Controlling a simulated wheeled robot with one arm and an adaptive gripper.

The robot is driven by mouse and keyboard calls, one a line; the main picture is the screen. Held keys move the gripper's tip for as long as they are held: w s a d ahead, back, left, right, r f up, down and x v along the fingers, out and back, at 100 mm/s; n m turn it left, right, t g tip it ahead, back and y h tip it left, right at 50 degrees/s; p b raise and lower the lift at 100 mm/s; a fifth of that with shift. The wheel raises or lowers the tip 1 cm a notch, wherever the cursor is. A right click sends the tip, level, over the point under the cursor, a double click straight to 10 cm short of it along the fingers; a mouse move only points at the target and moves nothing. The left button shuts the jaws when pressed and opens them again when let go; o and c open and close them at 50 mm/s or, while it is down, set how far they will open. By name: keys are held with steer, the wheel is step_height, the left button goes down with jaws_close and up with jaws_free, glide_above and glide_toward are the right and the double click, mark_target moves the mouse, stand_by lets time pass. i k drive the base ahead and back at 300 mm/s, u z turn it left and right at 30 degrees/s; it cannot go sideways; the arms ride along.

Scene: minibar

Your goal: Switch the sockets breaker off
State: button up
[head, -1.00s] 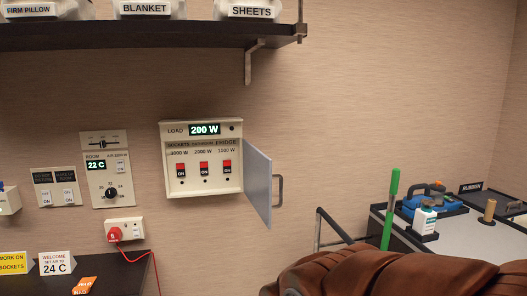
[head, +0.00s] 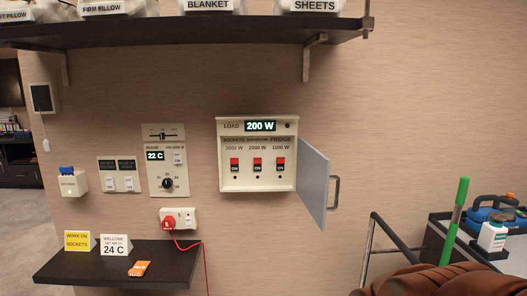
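The breaker panel (head: 228,180) is a cream box on the wall in the head view. Its door (head: 313,184) hangs open to the right. Its display (head: 260,126) reads LOAD 200 W. The sockets breaker (head: 234,164) is the left one of three, labelled SOCKETS 3000 W, and it shows ON. The middle breaker (head: 257,164) and the fridge breaker (head: 280,164) also show ON. My gripper is not in view.
A dark shelf (head: 180,32) with labelled bedding juts out above the panel. A dark ledge (head: 100,268) holds a yellow WORK ON SOCKETS sign (head: 80,241). A red plug (head: 168,223) sits in the wall socket. A cart (head: 437,235) and brown cover (head: 440,281) stand lower right.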

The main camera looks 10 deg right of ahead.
mark_target(235, 162)
steer(key=u, duration=0.45)
steer(key=k, duration=0.55)
steer(key=u, duration=1)
steer(key=i, duration=1.3)
steer(key=z, duration=0.45)
